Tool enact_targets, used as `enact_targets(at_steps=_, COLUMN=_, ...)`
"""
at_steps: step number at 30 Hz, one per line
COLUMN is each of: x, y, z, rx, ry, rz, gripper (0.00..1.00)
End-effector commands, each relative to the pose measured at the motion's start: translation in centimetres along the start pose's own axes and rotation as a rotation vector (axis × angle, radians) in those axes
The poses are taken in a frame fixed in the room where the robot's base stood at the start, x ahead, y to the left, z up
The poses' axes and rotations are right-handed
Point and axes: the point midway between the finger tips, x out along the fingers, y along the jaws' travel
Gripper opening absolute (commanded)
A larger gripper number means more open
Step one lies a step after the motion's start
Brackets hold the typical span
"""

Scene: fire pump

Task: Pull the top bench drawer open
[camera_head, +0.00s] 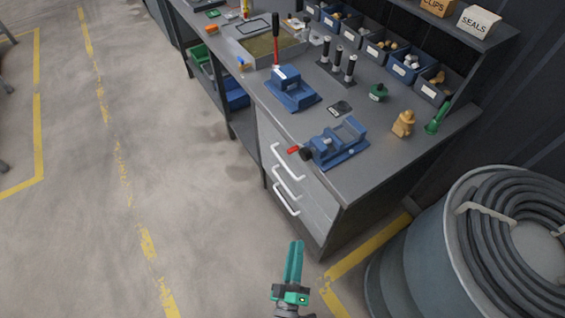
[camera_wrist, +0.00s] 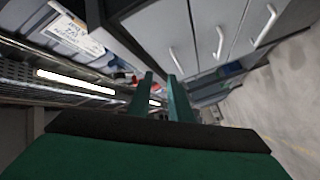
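The grey bench (camera_head: 375,165) has a stack of three drawers in its near end, each with a white bar handle. The top drawer's handle (camera_head: 278,158) is highest, just under the worktop; all the drawer fronts look flush and shut. In the wrist view the picture is turned, and the top handle (camera_wrist: 175,61) is the leftmost of the three. My gripper (camera_head: 296,243) has green fingers and is in front of and below the drawers in the head view, apart from the handles. In the wrist view the fingers (camera_wrist: 160,78) are spread with an empty gap between them.
A blue vise (camera_head: 338,145) with a red-tipped lever sits on the bench above the drawers. A large grey drum with coiled hose (camera_head: 415,255) stands at the right, near my gripper. The floor (camera_head: 190,190) left of the bench is clear.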

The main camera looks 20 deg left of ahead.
Motion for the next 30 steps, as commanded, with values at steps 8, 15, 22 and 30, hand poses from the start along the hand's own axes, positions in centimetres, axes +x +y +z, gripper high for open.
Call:
enact_targets(at_steps=8, x=10.3, y=-4.3, z=0.1, rx=-0.479, ry=0.187, rz=0.044, gripper=0.18)
enact_targets(at_steps=15, x=18.3, y=-6.8, z=-0.7, rx=-0.851, ry=0.339, rz=0.099, gripper=0.18)
enact_targets(at_steps=22, x=22.1, y=-7.8, z=-1.1, rx=-1.037, ry=0.416, rz=0.135, gripper=0.18)
enact_targets(at_steps=30, x=24.4, y=-8.0, z=-2.0, rx=-1.066, ry=0.43, rz=0.143, gripper=0.18)
